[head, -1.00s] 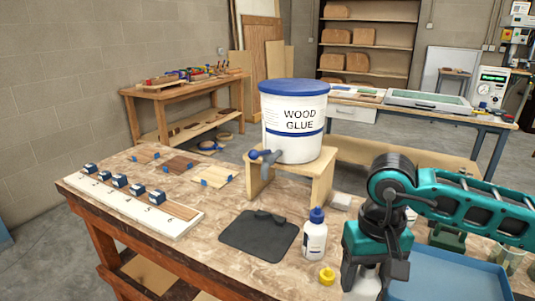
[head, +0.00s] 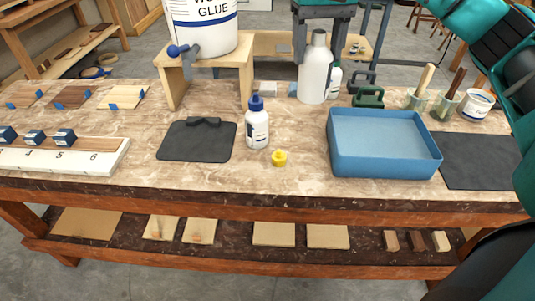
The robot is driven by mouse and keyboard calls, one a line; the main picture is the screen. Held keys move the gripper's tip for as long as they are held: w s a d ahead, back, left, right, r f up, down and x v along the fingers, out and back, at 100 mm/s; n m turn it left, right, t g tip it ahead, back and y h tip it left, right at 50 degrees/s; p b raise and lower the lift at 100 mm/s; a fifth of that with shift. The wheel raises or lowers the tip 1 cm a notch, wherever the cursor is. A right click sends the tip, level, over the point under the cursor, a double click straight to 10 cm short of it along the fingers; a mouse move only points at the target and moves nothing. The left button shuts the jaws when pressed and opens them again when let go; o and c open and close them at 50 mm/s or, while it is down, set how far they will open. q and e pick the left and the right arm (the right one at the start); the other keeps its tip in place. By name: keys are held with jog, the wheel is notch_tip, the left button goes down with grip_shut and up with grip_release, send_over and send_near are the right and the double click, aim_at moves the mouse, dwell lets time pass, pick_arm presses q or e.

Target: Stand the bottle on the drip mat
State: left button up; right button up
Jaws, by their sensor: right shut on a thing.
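A white, uncapped bottle (head: 314,75) is upright in my right gripper (head: 319,38), whose fingers are shut at its neck. Its base appears near the tabletop behind the blue tray; I cannot tell whether it touches. A dark flat mat (head: 190,146) with a small dark raised piece at its back edge lies on the bench, left of the bottle and in front of the glue tub's stand. A second dark mat (head: 482,165) lies at the right. I cannot tell from looks alone which is the drip mat. My left gripper is out of view.
A blue-capped glue bottle (head: 257,128) and a yellow cap (head: 279,158) stand between the left mat and the blue tray (head: 383,166). The glue tub (head: 203,30) sits on a wooden stand (head: 174,85), its tap facing front. Green and dark clamps and several pots are at right.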

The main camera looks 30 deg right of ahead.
aim_at(313, 91)
jog(key=shift+r, duration=0.1)
notch_tip(313, 91, down, 10)
jog(key=b, duration=0.4)
jog(key=shift+d+r, duration=0.1)
jog(key=shift+r, duration=0.15)
notch_tip(313, 91, down, 10)
jog(key=b, duration=0.1)
jog(key=shift+f, duration=0.2)
jog(key=o, duration=1.5)
jog(key=shift+o, duration=0.2)
